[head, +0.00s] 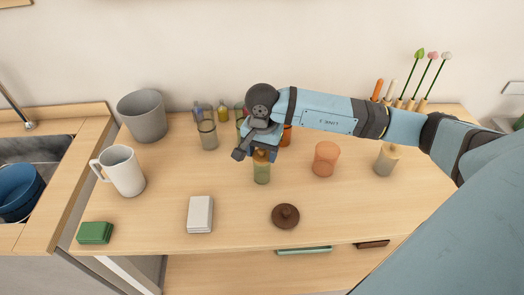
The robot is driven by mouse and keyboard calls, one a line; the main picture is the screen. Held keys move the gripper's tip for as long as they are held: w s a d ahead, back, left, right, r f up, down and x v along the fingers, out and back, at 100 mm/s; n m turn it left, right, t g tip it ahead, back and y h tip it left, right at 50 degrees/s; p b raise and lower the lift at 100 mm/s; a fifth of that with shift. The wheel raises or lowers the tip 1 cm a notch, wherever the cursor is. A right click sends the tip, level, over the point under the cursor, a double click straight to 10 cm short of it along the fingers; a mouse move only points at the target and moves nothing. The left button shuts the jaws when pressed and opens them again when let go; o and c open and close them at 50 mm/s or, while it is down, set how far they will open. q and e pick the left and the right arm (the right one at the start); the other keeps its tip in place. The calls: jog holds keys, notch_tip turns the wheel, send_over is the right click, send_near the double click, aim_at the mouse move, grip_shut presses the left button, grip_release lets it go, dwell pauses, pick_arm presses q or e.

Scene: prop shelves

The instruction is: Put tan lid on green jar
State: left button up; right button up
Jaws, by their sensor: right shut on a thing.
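The green jar (262,175) is a small translucent jar standing upright on the wooden counter, near the middle. The tan lid (261,157) is at the jar's mouth, in line with it. My right gripper (261,151) reaches in from the right, above the jar, and is shut on the lid. The gripper hides part of the lid, and I cannot tell whether the lid is seated or just above the rim. My left gripper is not in view.
A brown knobbed lid (285,216), a white box (200,214) and a green block (95,233) lie along the front. An orange cup (326,159) and a tan-topped jar (386,160) stand right. A white mug (122,171), grey pot (142,117) and glass jar (208,133) stand left.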

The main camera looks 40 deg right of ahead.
jog(key=shift+f+b, duration=0.35)
jog(key=shift+b, duration=0.15)
dwell(1.0)
jog(key=shift+f+b, duration=0.1)
jog(key=shift+b, duration=0.25)
jog(key=o, duration=1)
notch_tip(320, 180, up, 14)
jog(key=shift+f, duration=0.1)
dwell(0.4)
